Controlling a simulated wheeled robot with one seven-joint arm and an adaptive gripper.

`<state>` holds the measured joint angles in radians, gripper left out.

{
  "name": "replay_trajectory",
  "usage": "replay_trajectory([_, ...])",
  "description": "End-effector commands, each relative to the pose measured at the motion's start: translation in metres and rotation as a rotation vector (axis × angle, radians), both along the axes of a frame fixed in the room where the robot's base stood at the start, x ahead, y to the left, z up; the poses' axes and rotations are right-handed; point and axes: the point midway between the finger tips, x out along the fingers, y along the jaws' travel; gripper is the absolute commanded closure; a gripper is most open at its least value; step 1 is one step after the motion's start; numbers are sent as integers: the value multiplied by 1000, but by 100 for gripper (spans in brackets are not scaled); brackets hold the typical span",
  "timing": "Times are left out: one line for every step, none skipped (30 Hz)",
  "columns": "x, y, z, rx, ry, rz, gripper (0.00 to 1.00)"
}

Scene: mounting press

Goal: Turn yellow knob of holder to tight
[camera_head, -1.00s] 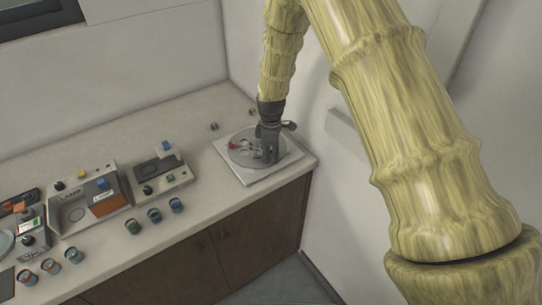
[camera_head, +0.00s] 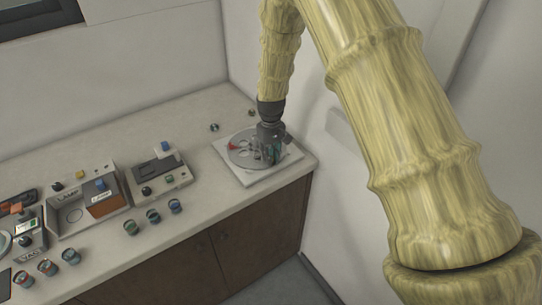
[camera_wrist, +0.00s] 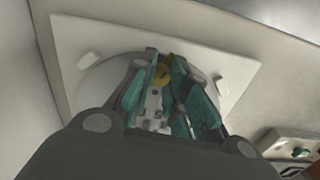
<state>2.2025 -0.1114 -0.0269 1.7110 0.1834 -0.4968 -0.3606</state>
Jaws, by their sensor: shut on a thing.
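The holder is a grey round disc (camera_head: 240,152) with holes and a red mark, on a white square plate (camera_head: 252,180) at the counter's right end. My gripper (camera_head: 271,155) points down over the right part of the disc. In the wrist view the yellow knob (camera_wrist: 162,76) shows between the teal finger pads of my gripper (camera_wrist: 166,88). The pads close on it from both sides. Metal parts of the holder show below the knob. The head view hides the knob behind the gripper, and its turn angle cannot be read.
Left of the plate stand a small grey device (camera_head: 158,175) with a blue knob and a larger box labelled LAMP (camera_head: 88,200). Several small jars (camera_head: 153,216) line the counter front. Two small round pieces (camera_head: 214,127) lie behind the plate. A wall is close on the right.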

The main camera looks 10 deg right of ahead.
Motion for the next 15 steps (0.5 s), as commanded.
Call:
replay_trajectory([0,0,0,-1,0,-43,100])
replay_trajectory([0,0,0,0,0,-72,100])
replay_trajectory([0,0,0,0,0,-111,100])
replay_trajectory([0,0,0,0,0,-139,100])
replay_trajectory([0,0,0,0,0,-167,100])
replay_trajectory([0,0,0,0,0,-204,100])
replay_trajectory([0,0,0,0,0,-233,100])
replay_trajectory([0,0,0,0,0,-263,100])
replay_trajectory([0,0,0,0,0,-301,100])
replay_trajectory([0,0,0,-1,1,-329,100])
replay_trajectory([0,0,0,-1,1,-356,100])
replay_trajectory([0,0,0,-1,1,-394,100])
replay_trajectory([0,0,0,-1,0,-424,100])
replay_trajectory([0,0,0,-1,0,-453,100])
replay_trajectory([0,0,0,-1,0,-490,100])
